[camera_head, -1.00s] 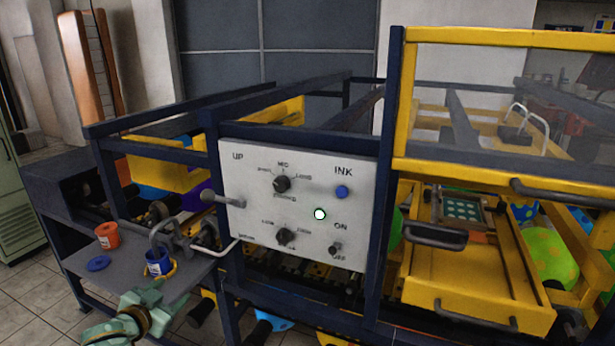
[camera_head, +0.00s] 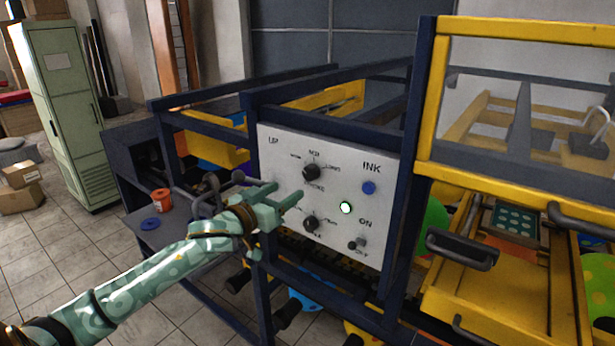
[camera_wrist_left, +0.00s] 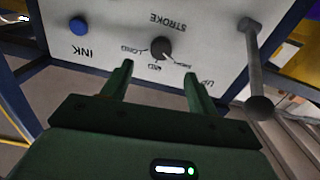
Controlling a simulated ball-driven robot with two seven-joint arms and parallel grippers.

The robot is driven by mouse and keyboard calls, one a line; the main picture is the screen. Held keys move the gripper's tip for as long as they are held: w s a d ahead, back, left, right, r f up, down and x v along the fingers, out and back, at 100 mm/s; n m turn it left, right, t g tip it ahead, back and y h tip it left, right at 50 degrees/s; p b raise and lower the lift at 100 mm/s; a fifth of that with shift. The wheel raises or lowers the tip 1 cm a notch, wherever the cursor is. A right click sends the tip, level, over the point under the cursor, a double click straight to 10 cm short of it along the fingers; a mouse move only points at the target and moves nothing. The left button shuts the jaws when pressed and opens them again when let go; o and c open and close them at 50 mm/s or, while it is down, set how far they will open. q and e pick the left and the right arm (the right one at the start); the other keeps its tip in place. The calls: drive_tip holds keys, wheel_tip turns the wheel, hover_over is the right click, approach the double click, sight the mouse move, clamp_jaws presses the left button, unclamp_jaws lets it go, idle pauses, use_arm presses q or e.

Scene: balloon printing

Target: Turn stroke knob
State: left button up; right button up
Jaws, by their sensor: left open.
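The stroke knob (camera_head: 311,172) is a round dark knob high on the white control panel (camera_head: 283,150), with short, mid and long marks around it. In the left wrist view the panel appears upside down. There the stroke knob (camera_wrist_left: 161,48) lies just beyond and between the fingertips, with a pale pointer line on its face. My left gripper (camera_head: 286,191) is open and empty, in front of the panel and a little below left of the knob in the head view. No contact with the knob shows. My right gripper is not in view.
A second dark knob (camera_head: 311,223), a green-white round light (camera_head: 346,208), a blue ink button (camera_head: 369,187) and an on/off switch (camera_head: 357,243) share the panel. A grey lever (camera_wrist_left: 256,70) sticks out beside the knob. A side shelf holds an orange cup (camera_head: 162,200).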

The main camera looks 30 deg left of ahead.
sight(308, 176)
use_arm(q)
drive_tip(key=w, duration=0.9)
drive_tip(key=shift+w+d+p, duration=0.25)
drive_tip(key=shift+w+p, duration=0.1)
drive_tip(key=shift+p, duration=0.05)
drive_tip(key=c, duration=1)
